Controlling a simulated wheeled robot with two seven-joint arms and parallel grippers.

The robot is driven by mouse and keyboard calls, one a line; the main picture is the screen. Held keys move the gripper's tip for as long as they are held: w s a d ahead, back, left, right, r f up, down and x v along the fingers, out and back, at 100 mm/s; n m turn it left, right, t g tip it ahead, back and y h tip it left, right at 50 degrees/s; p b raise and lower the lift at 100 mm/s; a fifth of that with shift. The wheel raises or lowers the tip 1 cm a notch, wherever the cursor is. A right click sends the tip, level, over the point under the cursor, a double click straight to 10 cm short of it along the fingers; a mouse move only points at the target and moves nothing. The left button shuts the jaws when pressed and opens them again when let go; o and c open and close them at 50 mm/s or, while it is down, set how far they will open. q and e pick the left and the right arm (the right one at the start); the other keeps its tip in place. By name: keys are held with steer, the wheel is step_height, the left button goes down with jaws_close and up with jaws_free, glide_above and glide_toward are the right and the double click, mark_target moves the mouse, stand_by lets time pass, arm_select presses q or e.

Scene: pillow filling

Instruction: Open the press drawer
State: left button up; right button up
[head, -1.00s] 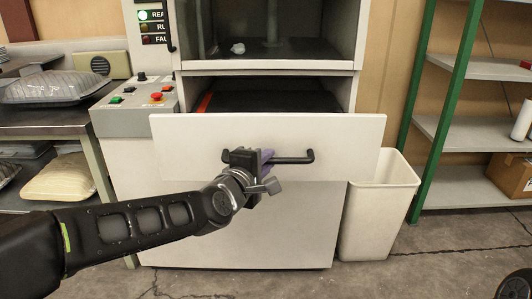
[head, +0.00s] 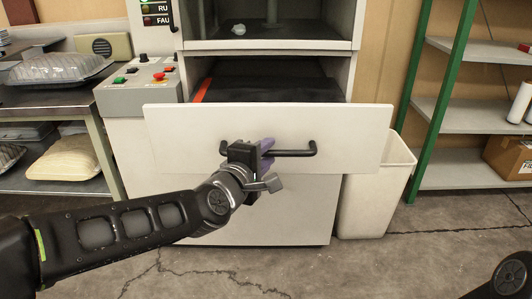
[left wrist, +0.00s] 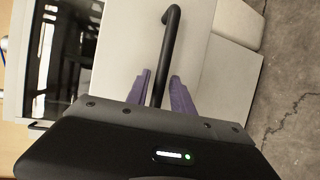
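The press drawer (head: 340,135) has a white front panel and stands pulled out from the press, with its dark interior (head: 270,88) showing behind the panel. A black bar handle (head: 290,153) runs across the panel and also shows in the left wrist view (left wrist: 171,35). My left gripper (head: 262,152) is at the left part of the handle. In the left wrist view its purple fingers (left wrist: 161,88) lie on both sides of the bar and are closed around it; the exact contact is hard to see. My right gripper is out of view.
A control panel (head: 135,95) with buttons stands left of the drawer, beside a metal table (head: 50,125) with wrapped packs. A white bin (head: 375,200) stands close at the drawer's right. A green-framed shelf (head: 440,105) is farther right. The floor in front is clear.

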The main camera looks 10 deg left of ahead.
arm_select(q)
steer(key=shift+o, duration=0.6)
steer(key=p+v, duration=0.1)
steer(key=v, duration=0.6)
steer(key=shift+s+p, duration=0.35)
steer(key=shift+s, duration=0.05)
steer(key=shift+r, duration=0.1)
